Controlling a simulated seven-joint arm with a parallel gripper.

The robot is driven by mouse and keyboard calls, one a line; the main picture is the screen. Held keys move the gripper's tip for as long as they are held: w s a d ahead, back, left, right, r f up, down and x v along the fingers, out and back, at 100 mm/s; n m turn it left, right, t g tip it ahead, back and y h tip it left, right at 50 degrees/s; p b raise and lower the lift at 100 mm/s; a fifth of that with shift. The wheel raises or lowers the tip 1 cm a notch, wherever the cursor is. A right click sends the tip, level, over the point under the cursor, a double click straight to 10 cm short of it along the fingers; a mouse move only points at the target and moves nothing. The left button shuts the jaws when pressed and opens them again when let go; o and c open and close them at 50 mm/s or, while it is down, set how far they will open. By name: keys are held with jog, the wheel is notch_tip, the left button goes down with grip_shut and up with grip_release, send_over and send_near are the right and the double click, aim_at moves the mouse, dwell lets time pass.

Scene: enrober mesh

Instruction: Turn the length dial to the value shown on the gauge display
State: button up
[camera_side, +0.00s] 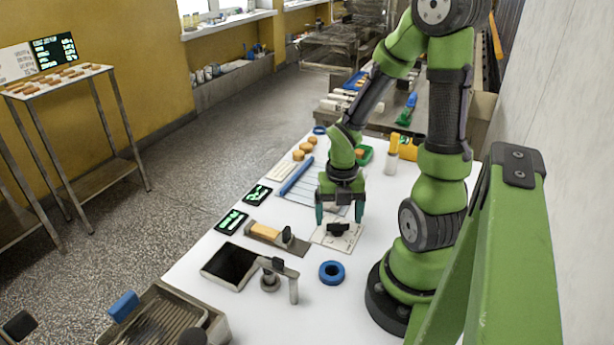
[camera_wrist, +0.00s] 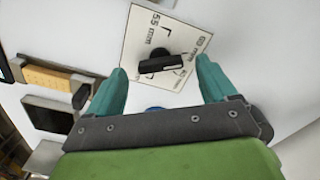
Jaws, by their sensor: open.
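The dial is a black bar-shaped knob (camera_side: 337,228) on a square white plate (camera_side: 325,239) on the white table. In the wrist view the knob (camera_wrist: 162,64) lies roughly sideways on the plate (camera_wrist: 150,20). The plate carries black marks; one label reads "55 mm", the one at upper right is not clear. My gripper (camera_side: 339,214) points down above the plate. Its teal fingers are open, one each side of the knob, apparently not touching it. Two dark displays with green characters, one nearer (camera_side: 231,221) and one farther (camera_side: 257,194), lie to the left. Their values are too small to read.
A fixture with a yellow-orange block (camera_side: 264,230) lies left of the plate. A black panel (camera_side: 230,265), a grey metal lever (camera_side: 270,279) and a blue ring (camera_side: 332,272) are nearer the camera. A blue bar (camera_side: 297,176) and wire mesh lie behind. Bare table surrounds the blue ring.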

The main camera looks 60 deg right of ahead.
jog(key=shift+f, duration=0.85)
jog(key=c, duration=1.1)
jog(key=shift+o, duration=0.2)
